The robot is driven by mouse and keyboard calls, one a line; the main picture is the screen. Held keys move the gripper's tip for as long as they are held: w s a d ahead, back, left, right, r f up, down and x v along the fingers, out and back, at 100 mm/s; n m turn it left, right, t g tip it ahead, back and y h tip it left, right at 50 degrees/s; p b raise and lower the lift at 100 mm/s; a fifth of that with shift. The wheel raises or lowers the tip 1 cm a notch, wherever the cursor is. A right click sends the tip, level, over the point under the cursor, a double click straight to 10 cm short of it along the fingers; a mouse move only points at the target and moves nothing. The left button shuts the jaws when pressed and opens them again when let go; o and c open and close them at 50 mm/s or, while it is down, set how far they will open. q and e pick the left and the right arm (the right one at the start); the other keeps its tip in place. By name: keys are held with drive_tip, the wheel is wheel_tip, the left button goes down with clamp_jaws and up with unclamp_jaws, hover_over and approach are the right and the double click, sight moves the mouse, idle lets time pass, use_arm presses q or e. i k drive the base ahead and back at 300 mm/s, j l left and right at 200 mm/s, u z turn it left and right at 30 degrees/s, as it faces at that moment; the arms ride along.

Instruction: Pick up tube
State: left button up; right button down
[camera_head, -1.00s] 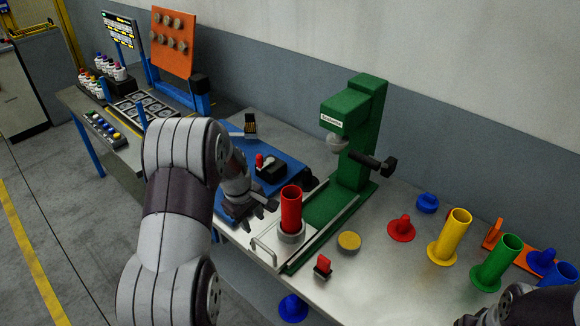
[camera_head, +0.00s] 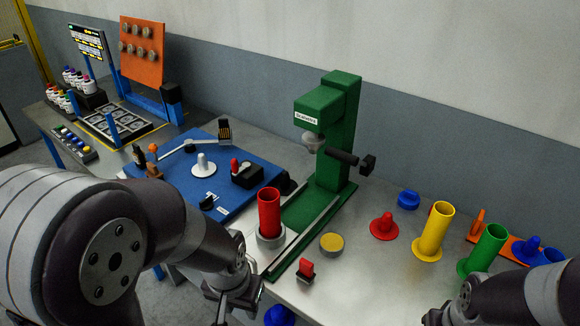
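A red tube (camera_head: 269,212) stands upright in a pale round holder (camera_head: 270,241) in front of the green press (camera_head: 341,135). A yellow tube (camera_head: 435,230) and a green tube (camera_head: 487,248) stand upright on flanged bases at the right of the table. A blue tube (camera_head: 553,257) is partly hidden at the right edge. My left gripper (camera_head: 238,300) is below and left of the red tube, apart from it. Its fingers look spread, with nothing between them. My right gripper (camera_head: 440,317) shows only partly at the bottom edge; its fingers are unclear.
The blue board (camera_head: 225,196) with small fixtures lies left of the press. A yellow-topped disc (camera_head: 332,242), a red clip (camera_head: 306,269), a red flanged plug (camera_head: 384,226) and a blue cap (camera_head: 408,199) lie on the table. The front middle of the table (camera_head: 370,285) is clear.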

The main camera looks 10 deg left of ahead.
sight(268, 198)
drive_tip(key=u, duration=0.7)
drive_tip(key=i+j, duration=0.05)
drive_tip(key=i, duration=0.05)
